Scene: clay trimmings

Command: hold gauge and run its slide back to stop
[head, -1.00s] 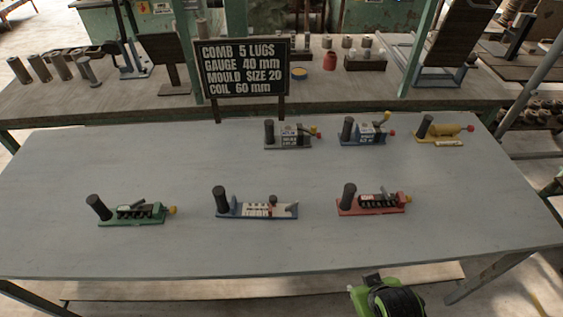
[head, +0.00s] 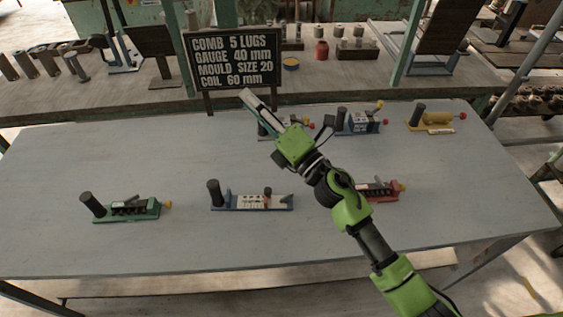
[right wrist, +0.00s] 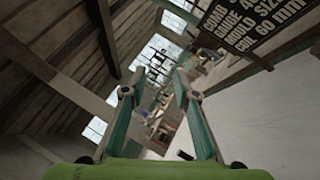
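The gauge (head: 255,202) appears to be the long, low blue device with a white marked scale, at the front middle of the grey table. A black upright cylinder, which looks like a grip, stands at its left end. A small dark-topped slide with red (head: 267,195) sits towards its right part. My right gripper (head: 250,106) is over the table's back half, beyond the gauge and apart from it. In the right wrist view its two fingers (right wrist: 158,80) are spread with nothing between them. My left gripper is not in view.
A green device (head: 130,209) stands left of the gauge, and a red one (head: 385,190) is partly behind my arm. Behind are a grey device (head: 272,131), partly covered, a blue one (head: 358,122) and a yellow one (head: 432,118). A sign (head: 232,60) stands at the back.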

